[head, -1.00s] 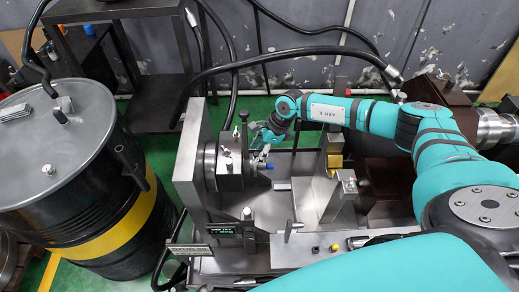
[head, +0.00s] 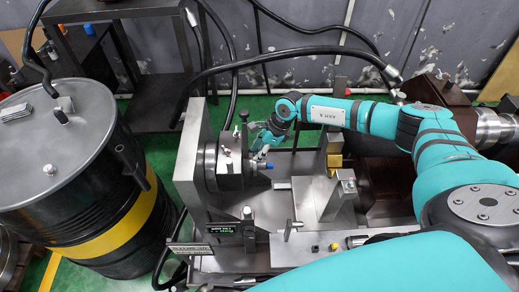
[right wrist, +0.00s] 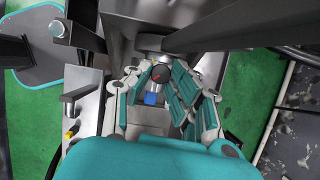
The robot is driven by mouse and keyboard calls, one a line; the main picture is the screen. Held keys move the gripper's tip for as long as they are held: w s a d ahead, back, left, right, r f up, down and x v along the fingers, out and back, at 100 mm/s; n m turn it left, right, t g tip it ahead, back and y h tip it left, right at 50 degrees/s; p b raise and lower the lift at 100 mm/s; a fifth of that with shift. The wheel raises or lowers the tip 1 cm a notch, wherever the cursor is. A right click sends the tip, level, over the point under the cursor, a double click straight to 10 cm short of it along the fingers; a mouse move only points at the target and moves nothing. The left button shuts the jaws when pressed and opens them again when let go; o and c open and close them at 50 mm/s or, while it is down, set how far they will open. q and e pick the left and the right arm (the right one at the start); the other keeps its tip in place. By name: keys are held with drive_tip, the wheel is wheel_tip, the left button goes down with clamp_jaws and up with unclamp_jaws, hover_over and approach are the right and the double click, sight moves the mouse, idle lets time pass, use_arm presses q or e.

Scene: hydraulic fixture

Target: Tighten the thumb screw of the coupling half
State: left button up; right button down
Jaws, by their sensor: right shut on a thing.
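In the right wrist view the fingers of my right gripper (right wrist: 154,74) close around a small dark round knob with a red mark, the thumb screw (right wrist: 161,73). The fingers partly hide its sides. A blue-tipped part (head: 269,166) sticks out to the right of the coupling half, and it also shows below the knob in the right wrist view (right wrist: 151,98). My left gripper is out of sight.
The steel upright plate (head: 188,150) stands left of the coupling half. A black hose (head: 300,52) arches above and behind. A drum (head: 75,150) with a yellow band stands at left. A brass-coloured block (head: 335,160) and small display (head: 222,230) are nearby.

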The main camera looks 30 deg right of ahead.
drive_tip(key=shift+a+r+m+t+p, duration=0.1)
drive_tip(key=shift+r+m+t+p, duration=0.1)
drive_tip(key=shift+m+p, duration=0.3)
drive_tip(key=shift+r+m+t+p, duration=0.1)
drive_tip(key=shift+m+t+p, duration=0.1)
drive_tip(key=shift+m+p, duration=0.3)
drive_tip(key=m+h+p, duration=0.1)
drive_tip(key=m, duration=0.1)
drive_tip(key=shift+s+a+f+m+t, duration=0.1)
drive_tip(key=shift+m+t, duration=0.3)
drive_tip(key=shift+m+h+p, duration=0.5)
drive_tip(key=shift+m+p, duration=0.1)
drive_tip(key=shift+m, duration=0.6)
drive_tip(key=shift+a+f+m+t+h, duration=0.1)
drive_tip(key=shift+m+t+h, duration=0.25)
drive_tip(key=shift+m, duration=1.15)
drive_tip(key=c, duration=1.2)
unclamp_jaws()
drive_tip(key=shift+s, duration=0.1)
drive_tip(key=v, duration=1.2)
drive_tip(key=shift+a, duration=0.15)
